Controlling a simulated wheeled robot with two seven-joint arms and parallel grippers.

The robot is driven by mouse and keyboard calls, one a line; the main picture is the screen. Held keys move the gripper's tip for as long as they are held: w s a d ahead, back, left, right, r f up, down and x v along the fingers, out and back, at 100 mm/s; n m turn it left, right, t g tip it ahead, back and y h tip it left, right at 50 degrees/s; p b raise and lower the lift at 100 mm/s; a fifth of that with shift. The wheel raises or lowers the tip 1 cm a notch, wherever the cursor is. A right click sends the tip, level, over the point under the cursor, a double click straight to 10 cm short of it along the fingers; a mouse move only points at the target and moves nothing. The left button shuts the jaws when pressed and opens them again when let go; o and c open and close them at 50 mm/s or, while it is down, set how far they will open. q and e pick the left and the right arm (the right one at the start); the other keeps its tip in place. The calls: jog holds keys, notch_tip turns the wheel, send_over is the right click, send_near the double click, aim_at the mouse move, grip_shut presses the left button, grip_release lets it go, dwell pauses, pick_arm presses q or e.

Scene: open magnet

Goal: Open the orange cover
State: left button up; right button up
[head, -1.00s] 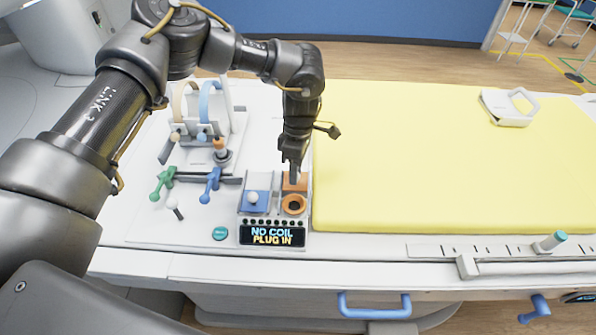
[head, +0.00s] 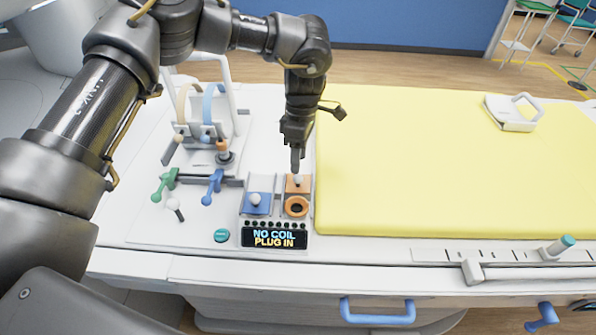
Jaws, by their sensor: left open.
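The orange cover (head: 306,187) is a small orange plate with a white knob. It sits behind a round orange socket (head: 297,207) with a dark hole, and the hole is uncovered. My left gripper (head: 296,167) points down just above the cover's knob. It is open, seen nearly edge-on, with nothing visible between its fingers. A small gap seems to lie between fingertips and knob. My right gripper is not in view.
A blue cover (head: 262,209) with a white knob sits to the left. A display (head: 274,238) reading "NO COIL PLUG IN" is in front. A yellow mattress (head: 430,170) is on the right. Blue (head: 214,186) and green (head: 164,185) handles stand left.

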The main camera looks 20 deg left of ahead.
pick_arm(q)
jog(key=shift+w+r+b, duration=0.1)
jog(key=shift+w+r, duration=0.05)
jog(key=shift+r, duration=0.8)
jog(key=shift+w+r+b, duration=0.1)
jog(key=shift+w+r, duration=0.1)
jog(key=shift+r, duration=0.75)
jog(key=shift+w+r+b, duration=0.1)
jog(key=shift+w+r, duration=0.05)
jog(key=shift+r, duration=0.8)
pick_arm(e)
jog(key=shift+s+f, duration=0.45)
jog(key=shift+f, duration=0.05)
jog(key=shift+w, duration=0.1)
